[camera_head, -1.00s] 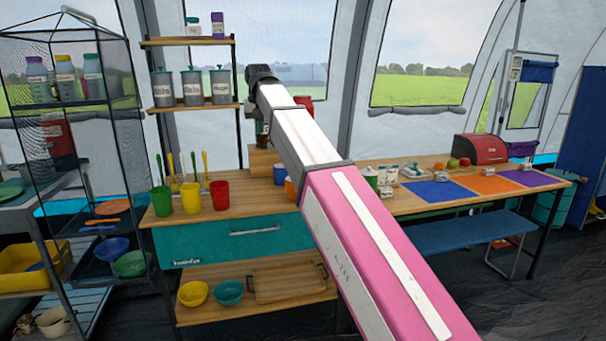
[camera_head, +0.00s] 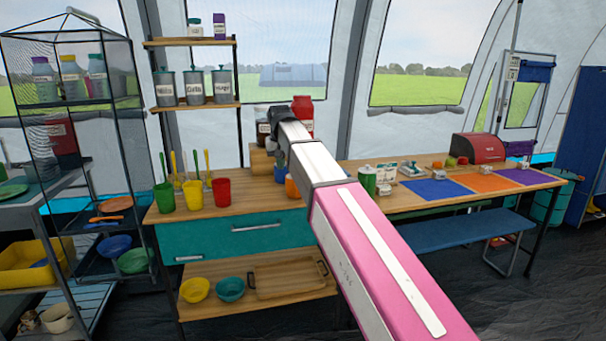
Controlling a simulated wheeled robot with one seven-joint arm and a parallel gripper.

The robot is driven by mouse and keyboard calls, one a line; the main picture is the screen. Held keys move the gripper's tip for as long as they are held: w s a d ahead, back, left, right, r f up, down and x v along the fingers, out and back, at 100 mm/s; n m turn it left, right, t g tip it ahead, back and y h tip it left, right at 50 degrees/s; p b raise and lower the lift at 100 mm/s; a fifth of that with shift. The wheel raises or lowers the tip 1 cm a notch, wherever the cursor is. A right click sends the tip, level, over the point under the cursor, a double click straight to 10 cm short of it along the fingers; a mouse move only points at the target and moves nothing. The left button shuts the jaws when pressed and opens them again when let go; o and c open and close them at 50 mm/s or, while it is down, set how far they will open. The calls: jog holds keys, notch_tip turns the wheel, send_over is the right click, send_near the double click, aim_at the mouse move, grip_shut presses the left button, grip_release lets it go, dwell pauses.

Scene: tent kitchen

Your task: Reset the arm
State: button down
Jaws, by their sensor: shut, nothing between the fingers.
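My arm (camera_head: 375,255) reaches from the bottom right up toward the middle of the view, with pink and white links. Its dark elbow joint (camera_head: 284,113) is in front of the jars at the back of the wooden counter. The arm beyond this joint is mostly hidden behind the nearer links. I cannot make out my gripper or its fingers.
The wooden counter (camera_head: 240,212) holds green, yellow and red cups (camera_head: 221,191) and a blue cup beside my arm. A black mesh rack (camera_head: 85,105) stands at left. A table with coloured mats (camera_head: 436,190) and a red bread box (camera_head: 478,148) is at right.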

jog(key=s+d+f, duration=0.2)
jog(key=d+f, duration=0.2)
jog(key=f, duration=0.3)
jog(key=s+d+f, duration=0.1)
jog(key=d+f, duration=0.4)
jog(key=f, duration=0.3)
jog(key=s+d+f+m+g, duration=0.1)
jog(key=s+d+f, duration=0.8)
jog(key=f, duration=0.3)
jog(key=s+d+f+m, duration=0.1)
jog(key=s+d+f, duration=0.8)
jog(key=f, duration=0.4)
jog(key=shift+s+f+g, duration=0.25)
jog(key=shift+s+g, duration=0.15)
jog(key=shift+s, duration=0.5)
